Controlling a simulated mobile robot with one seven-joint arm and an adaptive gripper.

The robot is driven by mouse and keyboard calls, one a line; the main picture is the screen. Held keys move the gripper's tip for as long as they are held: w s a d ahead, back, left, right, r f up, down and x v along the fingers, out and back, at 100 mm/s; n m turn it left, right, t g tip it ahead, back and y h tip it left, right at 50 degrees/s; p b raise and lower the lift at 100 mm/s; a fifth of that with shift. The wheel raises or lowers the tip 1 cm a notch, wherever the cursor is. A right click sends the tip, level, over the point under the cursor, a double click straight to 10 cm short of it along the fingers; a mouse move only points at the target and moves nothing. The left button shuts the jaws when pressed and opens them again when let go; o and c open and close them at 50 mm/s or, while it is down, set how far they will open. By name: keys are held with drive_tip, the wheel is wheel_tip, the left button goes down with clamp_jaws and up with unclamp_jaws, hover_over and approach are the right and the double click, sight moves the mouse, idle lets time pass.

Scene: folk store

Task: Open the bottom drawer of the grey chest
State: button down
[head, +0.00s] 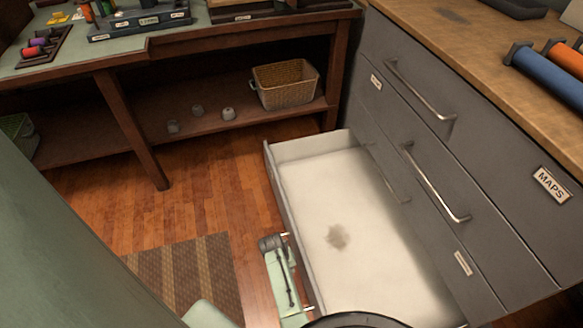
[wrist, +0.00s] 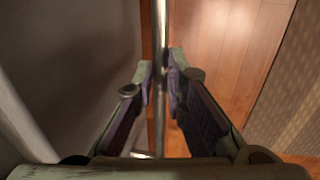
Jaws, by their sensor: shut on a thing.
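The grey chest (head: 495,175) stands at the right in the head view. Its bottom drawer (head: 345,200) is pulled well out, showing a pale, empty interior with a dark stain. The closed drawers above have metal bar handles. My gripper (wrist: 162,75) is shut on the open drawer's bar handle (wrist: 160,25), with a finger on each side of the bar in the wrist view. In the head view my gripper is at the drawer's outer front, and my own parts hide some of the handle.
A workbench (head: 180,45) with a lower shelf stands at the back left. A wicker basket (head: 285,84) and several small grey items sit on that shelf. A patterned rug (head: 190,278) lies on the wooden floor. Blue and orange rolls lie on the chest top.

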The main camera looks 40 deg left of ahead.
drive_tip(key=shift+a, duration=0.1)
drive_tip(key=c, duration=1.6)
unclamp_jaws()
drive_tip(key=shift+c, duration=0.2)
drive_tip(key=shift+s, duration=0.1)
wheel_tip(320, 180, up, 12)
drive_tip(key=s+a, duration=0.1)
drive_tip(key=shift+s+a, duration=0.2)
drive_tip(key=shift+s, duration=0.2)
drive_tip(key=shift+f, duration=0.1)
